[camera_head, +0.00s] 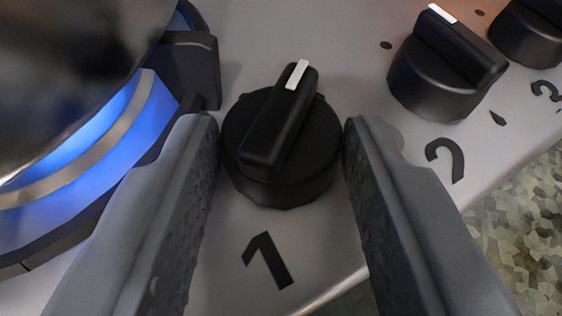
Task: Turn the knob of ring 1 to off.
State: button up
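The knob of ring 1 (270,155) is a round black knob with a raised grip bar and a white marker at its upper right end. The black numeral 1 (267,261) is printed on the panel just below it. My gripper (279,135) is open, with one grey finger on each side of this knob. The left finger is close to the knob's left side. The right finger is close to its right side. I cannot tell whether either finger touches it. The knob's bar tilts up and to the right.
A lit blue flame ring (90,145) burns under a dark round pot (75,65) at the left. The knob of ring 2 (440,75) and knob 3 (535,30) stand on the grey panel (330,40) to the right. A speckled surface lies beyond the panel's lower right edge.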

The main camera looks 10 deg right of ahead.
jog(key=shift+c, duration=0.9)
